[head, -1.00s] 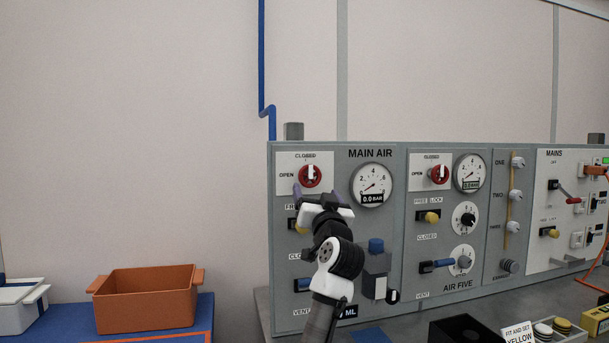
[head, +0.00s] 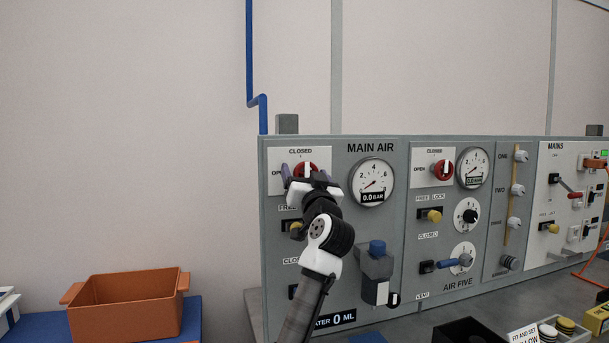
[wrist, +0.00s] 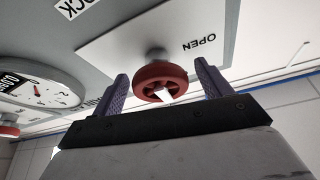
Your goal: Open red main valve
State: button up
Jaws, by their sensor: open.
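The red main valve (head: 306,169) is a round red knob with a white pointer on a white plate under the word CLOSED, at the upper left of the grey MAIN AIR panel. Its pointer stands upright toward CLOSED. My gripper (head: 308,172) is in front of it and hides its lower part. In the wrist view the red valve (wrist: 161,82) lies between the two purple fingers of my open gripper (wrist: 160,88), with a gap on each side. The MAIN AIR gauge (head: 372,182) reads 0.0 bar.
A second red valve (head: 442,170) is on the AIR FIVE panel to the right. A yellow-knobbed switch (head: 296,230) is partly hidden by my arm. A blue-capped bottle (head: 376,270) is mounted lower right of my gripper. An orange bin (head: 125,308) stands at left.

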jog(key=c, duration=1)
